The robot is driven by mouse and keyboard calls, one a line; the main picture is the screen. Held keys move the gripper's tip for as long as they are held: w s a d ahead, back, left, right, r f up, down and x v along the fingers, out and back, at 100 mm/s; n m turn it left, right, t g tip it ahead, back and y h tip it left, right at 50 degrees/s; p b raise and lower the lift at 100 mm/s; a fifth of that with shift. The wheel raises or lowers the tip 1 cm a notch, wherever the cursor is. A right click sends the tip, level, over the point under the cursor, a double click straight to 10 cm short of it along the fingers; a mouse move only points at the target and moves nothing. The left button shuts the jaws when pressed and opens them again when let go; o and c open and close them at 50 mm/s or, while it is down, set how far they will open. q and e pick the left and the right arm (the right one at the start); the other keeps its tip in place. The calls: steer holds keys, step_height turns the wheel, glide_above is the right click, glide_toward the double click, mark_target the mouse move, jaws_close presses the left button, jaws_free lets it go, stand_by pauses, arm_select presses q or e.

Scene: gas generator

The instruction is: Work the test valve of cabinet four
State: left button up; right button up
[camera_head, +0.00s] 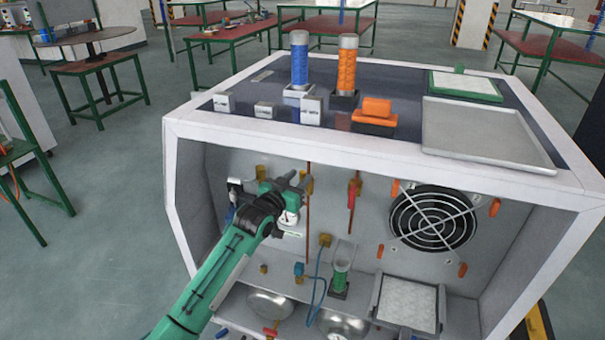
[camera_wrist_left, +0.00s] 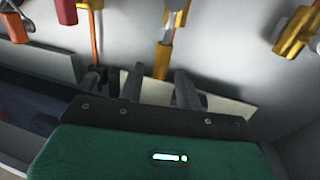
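The open-fronted cabinet (camera_head: 180,185) fills the middle of the head view. Inside, on its back wall, a yellow valve fitting (camera_head: 309,184) sits on a thin copper pipe, right beside my left fingertips. My left gripper (camera_head: 296,183) reaches in from the left with its fingers apart. In the left wrist view, the left gripper (camera_wrist_left: 155,88) has spread fingers, and a yellow fitting (camera_wrist_left: 163,60) shows just beyond the gap. I cannot tell whether they touch. A red-handled valve (camera_head: 354,188) is to the right. No label shows which one is the test valve. My right gripper is out of view.
Another yellow fitting (camera_head: 261,172) and a white round gauge (camera_head: 288,218) are close around my left wrist. A fan grille (camera_head: 433,219) is at right. Below are a blue hose (camera_head: 318,270) and a green cylinder (camera_head: 341,274). A metal tray (camera_head: 485,132) lies on top.

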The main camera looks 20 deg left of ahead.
arm_select(q)
steer(key=shift+x, duration=1.45)
jaws_close()
